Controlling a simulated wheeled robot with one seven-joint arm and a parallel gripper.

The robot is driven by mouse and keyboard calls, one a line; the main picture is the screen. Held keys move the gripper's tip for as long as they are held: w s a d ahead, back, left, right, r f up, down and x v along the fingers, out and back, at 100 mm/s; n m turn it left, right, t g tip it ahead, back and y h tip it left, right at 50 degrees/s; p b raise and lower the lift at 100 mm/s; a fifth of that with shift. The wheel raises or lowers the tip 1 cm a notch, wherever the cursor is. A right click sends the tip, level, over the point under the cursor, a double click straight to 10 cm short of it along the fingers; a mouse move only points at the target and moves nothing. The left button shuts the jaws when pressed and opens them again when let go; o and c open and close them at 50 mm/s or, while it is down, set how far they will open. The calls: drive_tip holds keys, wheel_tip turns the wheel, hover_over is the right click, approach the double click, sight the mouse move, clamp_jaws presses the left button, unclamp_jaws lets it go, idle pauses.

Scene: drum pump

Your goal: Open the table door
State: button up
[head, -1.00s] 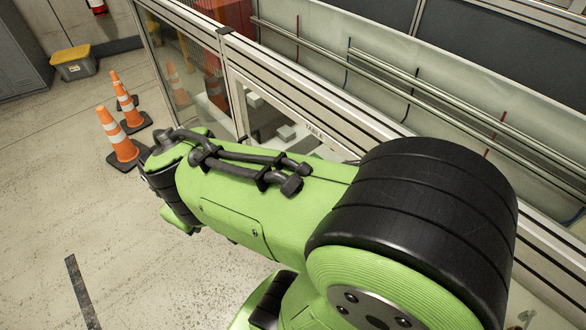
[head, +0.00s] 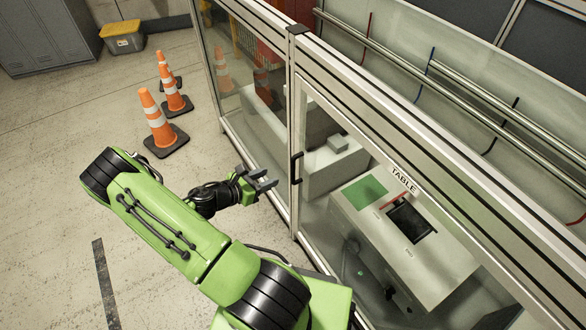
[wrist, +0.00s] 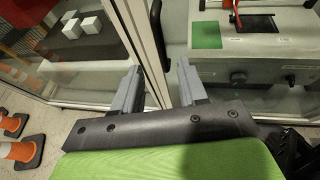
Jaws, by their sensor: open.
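The table door (head: 404,180) is a glazed panel in a metal frame with a "TABLE" label on its top rail. It looks shut, in line with the enclosure wall. Its black upright handle (head: 297,168) is at the door's left edge, beside the post. My gripper (head: 270,181) is open and empty. It is outside the glass, a little left of the handle and apart from it. In the wrist view, the open fingers (wrist: 160,82) point at the frame uprights between two glass panels.
Behind the door stands a grey table (head: 440,265) with a green pad (head: 365,192) and a black tray (head: 410,222). Orange cones (head: 157,122) stand on the floor at left, with a yellow-lidded bin (head: 122,35) behind. Floor left of my arm is clear.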

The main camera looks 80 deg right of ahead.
sight(292, 168)
drive_tip(key=b+x, duration=0.2)
drive_tip(key=x, duration=1)
drive_tip(key=shift+d+f, duration=0.2)
drive_tip(key=shift+f, duration=0.1)
clamp_jaws()
